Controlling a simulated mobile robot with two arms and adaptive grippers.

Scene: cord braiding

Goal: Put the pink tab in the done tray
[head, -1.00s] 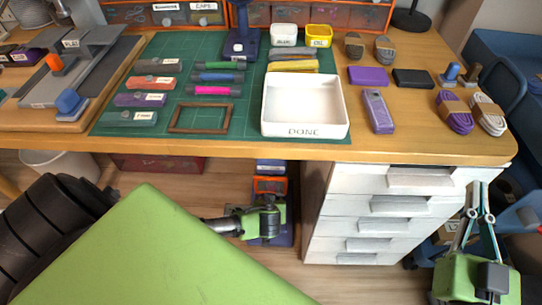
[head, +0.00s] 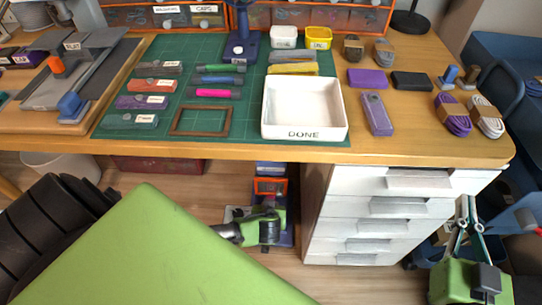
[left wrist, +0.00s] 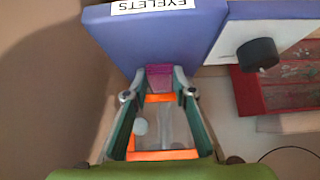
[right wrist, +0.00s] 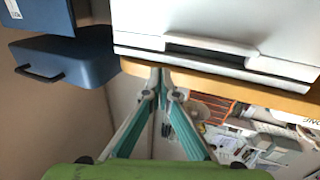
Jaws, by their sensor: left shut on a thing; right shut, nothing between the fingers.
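The white done tray (head: 304,130) sits empty on the green mat, near the desk's front edge. My left gripper (head: 268,222) is low, below the desk's front edge in the head view. In the left wrist view its fingers (left wrist: 160,76) are shut on a small pink tab (left wrist: 159,72), in front of a blue-purple face labelled EYELETS.
White drawers (head: 384,208) stand under the desk's right part. Purple and black blocks (head: 412,80) and cord bundles (head: 454,114) lie right of the tray. Several labelled pieces, a pink-banded rod (head: 217,93) and a brown frame (head: 201,120) lie left of it.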

